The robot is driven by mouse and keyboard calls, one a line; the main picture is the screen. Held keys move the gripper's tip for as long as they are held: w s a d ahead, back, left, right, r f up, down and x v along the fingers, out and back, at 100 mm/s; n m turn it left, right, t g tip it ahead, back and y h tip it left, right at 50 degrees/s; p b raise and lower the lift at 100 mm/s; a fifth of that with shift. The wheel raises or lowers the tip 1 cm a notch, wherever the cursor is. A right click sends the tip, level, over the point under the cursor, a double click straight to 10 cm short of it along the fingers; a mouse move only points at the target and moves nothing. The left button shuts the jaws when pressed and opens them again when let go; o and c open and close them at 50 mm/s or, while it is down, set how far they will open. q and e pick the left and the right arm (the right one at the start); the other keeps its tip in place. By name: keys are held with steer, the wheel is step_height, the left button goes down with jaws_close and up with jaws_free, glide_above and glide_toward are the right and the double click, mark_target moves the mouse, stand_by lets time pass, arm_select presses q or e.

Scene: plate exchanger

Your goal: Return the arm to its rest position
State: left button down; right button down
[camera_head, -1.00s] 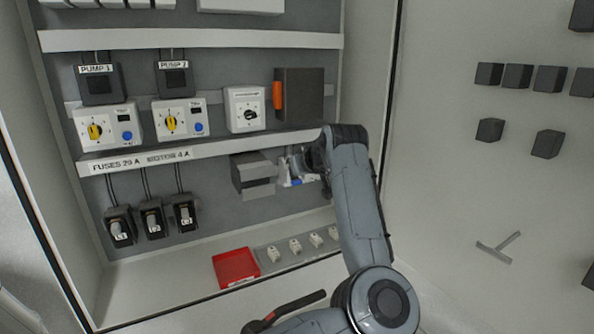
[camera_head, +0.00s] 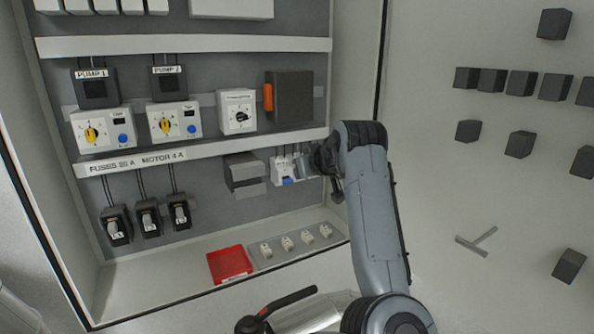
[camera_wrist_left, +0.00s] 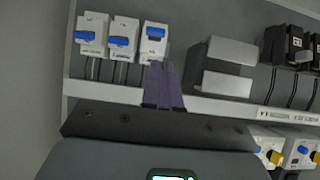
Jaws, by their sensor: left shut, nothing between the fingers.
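My left gripper (camera_head: 312,165) is in front of the cabinet's back panel, just right of a row of small white breakers (camera_head: 284,169) with blue levers. Its arm rises from the bottom right of the head view. In the left wrist view the fingers (camera_wrist_left: 162,84) are together and empty. There they point at the breaker (camera_wrist_left: 155,38) nearest the grey box; I cannot tell whether they touch it. That breaker's blue lever sits differently from the levers of the two breakers beside it (camera_wrist_left: 123,40). My right gripper is not in view.
A grey box (camera_head: 243,173) is mounted beside the breakers, under a white rail (camera_head: 200,152). Several fuse holders (camera_head: 147,217) hang further left. A red tray (camera_head: 229,264) and a grey strip of small white parts (camera_head: 295,244) lie on the cabinet floor. The cabinet's side wall (camera_head: 352,70) stands close right.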

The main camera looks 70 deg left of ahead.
arm_select(q)
steer(key=shift+d+r, duration=0.1)
steer(key=shift+d, duration=0.2)
